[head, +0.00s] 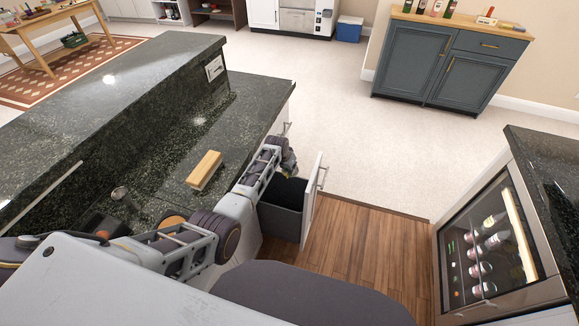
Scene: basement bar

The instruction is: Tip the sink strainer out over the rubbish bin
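The rubbish bin (279,218) is a dark grey box in a pulled-out white drawer at the end of the counter. Its open top shows partly, dark inside. My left arm reaches over the counter edge, and its gripper (289,163) hangs above the far part of the bin. The fingers are small and partly hidden by the arm, so I cannot tell whether they are open or shut. I cannot make out the sink strainer. My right gripper is out of view.
A wooden block-like brush (205,170) lies on the dark granite counter (262,98) beside my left arm. The white drawer front (313,200) stands out over the wooden floor (372,240). A glass-fronted bottle cooler (488,245) is at right. The floor between is clear.

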